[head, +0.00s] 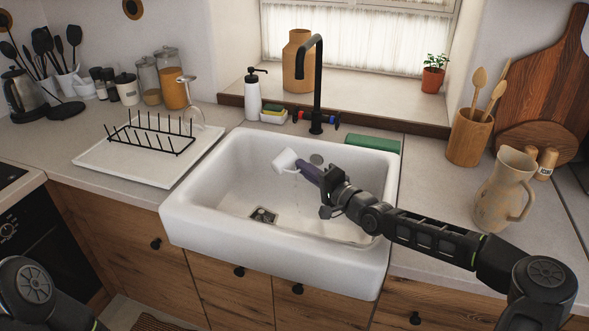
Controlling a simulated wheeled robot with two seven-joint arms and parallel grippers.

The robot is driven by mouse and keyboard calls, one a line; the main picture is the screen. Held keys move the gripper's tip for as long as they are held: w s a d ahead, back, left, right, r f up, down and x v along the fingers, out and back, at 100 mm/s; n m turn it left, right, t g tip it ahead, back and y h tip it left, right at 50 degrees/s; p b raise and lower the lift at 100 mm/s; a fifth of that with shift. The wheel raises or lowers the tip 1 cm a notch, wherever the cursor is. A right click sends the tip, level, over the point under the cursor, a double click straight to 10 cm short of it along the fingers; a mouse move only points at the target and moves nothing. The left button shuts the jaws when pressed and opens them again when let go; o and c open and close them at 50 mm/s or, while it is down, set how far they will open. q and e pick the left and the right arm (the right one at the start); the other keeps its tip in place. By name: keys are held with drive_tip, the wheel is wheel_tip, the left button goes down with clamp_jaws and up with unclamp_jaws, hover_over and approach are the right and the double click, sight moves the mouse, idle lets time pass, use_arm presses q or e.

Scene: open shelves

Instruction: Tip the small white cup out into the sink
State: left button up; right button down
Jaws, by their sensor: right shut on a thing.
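The small white cup (284,161) is in the head view, tilted on its side over the white sink (232,205). My right gripper (308,172) reaches in from the right and is shut on the cup at its right side. The cup's mouth cannot be made out clearly, and I cannot tell whether anything is left inside. The sink's drain (263,215) shows below and left of the cup. Part of my left arm shows at the bottom left corner, but its gripper is out of view.
A black faucet (318,85) stands behind the sink. A dish rack (150,135) on a white tray stands to the left with a wine glass. A beige pitcher (497,190) and a utensil holder (468,138) stand on the right counter.

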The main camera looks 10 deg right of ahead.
drive_tip(key=shift+a+r+m+p, duration=0.35)
drive_tip(key=shift+r+p, duration=0.2)
drive_tip(key=shift+r, duration=0.25)
drive_tip(key=shift+s+a+f+n+b, duration=0.1)
drive_tip(key=shift+a+f+n+b, duration=0.15)
drive_tip(key=shift+f+b, duration=0.4)
drive_tip(key=shift+s+a+f+n+b, duration=0.1)
drive_tip(key=shift+f+n+b, duration=0.2)
drive_tip(key=shift+f+b, duration=0.3)
drive_tip(key=shift+d+r, duration=0.1)
drive_tip(key=shift+r, duration=0.1)
